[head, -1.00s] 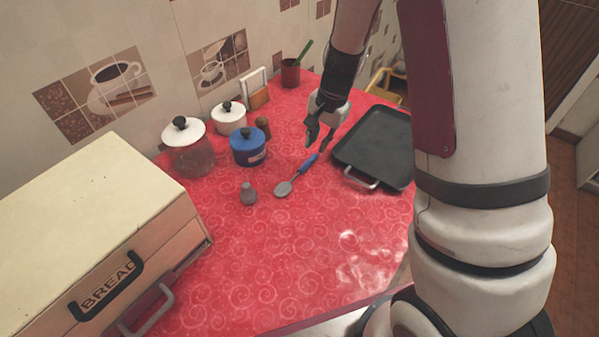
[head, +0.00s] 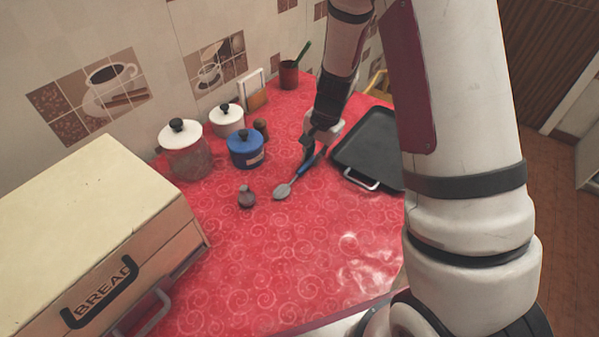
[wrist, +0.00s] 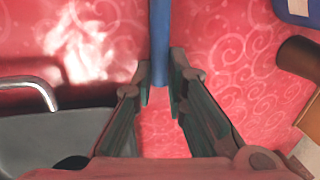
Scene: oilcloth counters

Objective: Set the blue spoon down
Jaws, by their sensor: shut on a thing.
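The blue spoon (head: 284,190) has a grey bowl and a blue handle. It lies on or just above the red counter, beside the black tray; I cannot tell whether it touches the cloth. My gripper (head: 312,157) is lowered over the handle end and shut on it. In the wrist view, the blue handle (wrist: 160,45) runs between the fingertips of my gripper (wrist: 161,82), and the spoon's bowl is out of frame.
A black tray (head: 372,143) with a metal handle stands right of the spoon. A blue pot (head: 245,150), a small grey bottle (head: 246,197) and white-lidded jars (head: 184,158) stand left. The bread box (head: 90,215) fills the left front. The front of the red counter (head: 270,270) is clear.

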